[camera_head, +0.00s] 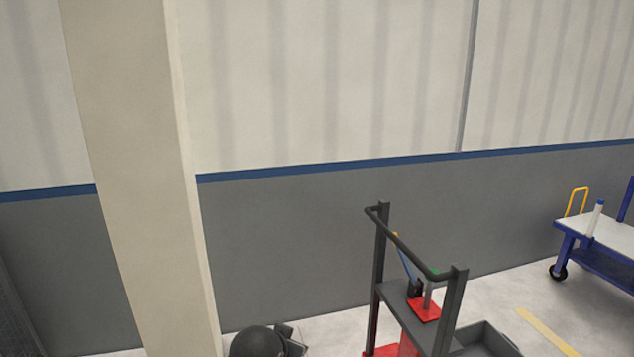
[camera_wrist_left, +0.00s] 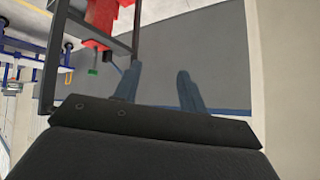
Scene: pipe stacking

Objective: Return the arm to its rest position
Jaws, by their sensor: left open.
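My left gripper (camera_wrist_left: 158,84) shows in the left wrist view with its two fingers apart and nothing between them. My right gripper is in neither view.
A dark cart (camera_head: 391,292) with a red base block (camera_head: 424,309) and a grey upright pipe (camera_head: 428,293) stands right of centre. A blue cart (camera_head: 610,233) with a white pipe (camera_head: 595,217) is at the far right. A beige pillar (camera_head: 140,170) stands left.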

